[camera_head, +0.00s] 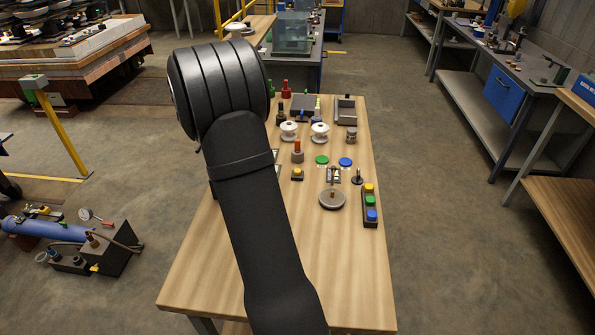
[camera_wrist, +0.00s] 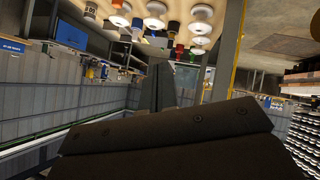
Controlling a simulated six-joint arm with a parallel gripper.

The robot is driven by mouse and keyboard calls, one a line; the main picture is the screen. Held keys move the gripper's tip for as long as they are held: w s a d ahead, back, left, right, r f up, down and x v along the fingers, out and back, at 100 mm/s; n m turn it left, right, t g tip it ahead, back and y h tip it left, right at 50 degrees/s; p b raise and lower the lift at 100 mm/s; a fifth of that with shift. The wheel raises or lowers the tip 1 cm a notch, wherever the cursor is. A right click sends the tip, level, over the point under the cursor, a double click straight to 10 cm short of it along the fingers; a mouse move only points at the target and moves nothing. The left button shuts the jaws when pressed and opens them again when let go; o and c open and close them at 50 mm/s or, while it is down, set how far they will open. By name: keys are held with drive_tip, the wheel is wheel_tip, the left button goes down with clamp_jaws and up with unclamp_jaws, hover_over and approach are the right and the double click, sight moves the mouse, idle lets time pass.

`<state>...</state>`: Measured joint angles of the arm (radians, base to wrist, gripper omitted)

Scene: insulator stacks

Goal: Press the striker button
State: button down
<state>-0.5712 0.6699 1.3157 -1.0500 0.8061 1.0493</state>
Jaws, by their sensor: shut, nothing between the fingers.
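On the wooden table (camera_head: 345,275) stand several button-like parts. A black strip at the right edge carries yellow, green and blue buttons (camera_head: 370,202). No label tells me which is the striker button. My gripper (camera_wrist: 175,85) shows shut and empty in the wrist view, pointing away from the camera and apart from the parts in view. In the head view my arm hides it.
Green (camera_head: 322,160) and blue (camera_head: 345,162) discs, a round grey plate with a post (camera_head: 332,199), and two white insulators (camera_head: 320,131) share the table. A grey tray (camera_head: 346,110) and dark bottles stand at the back. The table's front right is clear.

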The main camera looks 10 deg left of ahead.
sight(296, 172)
drive_tip(key=w+d+f+n, duration=0.1)
drive_tip(key=d+f, duration=0.3)
drive_tip(key=d, duration=0.4)
drive_tip(key=w+d+f+n+g, duration=0.1)
drive_tip(key=w+d+f+n, duration=0.1)
drive_tip(key=d+f, duration=0.3)
drive_tip(key=d, duration=0.4)
drive_tip(key=shift+d+n+y, duration=0.2)
drive_tip(key=shift+n+y, duration=0.1)
drive_tip(key=shift+w+f, duration=0.1)
drive_tip(key=shift+f, duration=0.05)
drive_tip(key=shift+f, duration=4.4)
drive_tip(key=shift+f, duration=0.4)
drive_tip(key=shift+f, duration=0.55)
drive_tip(key=shift+r, duration=1)
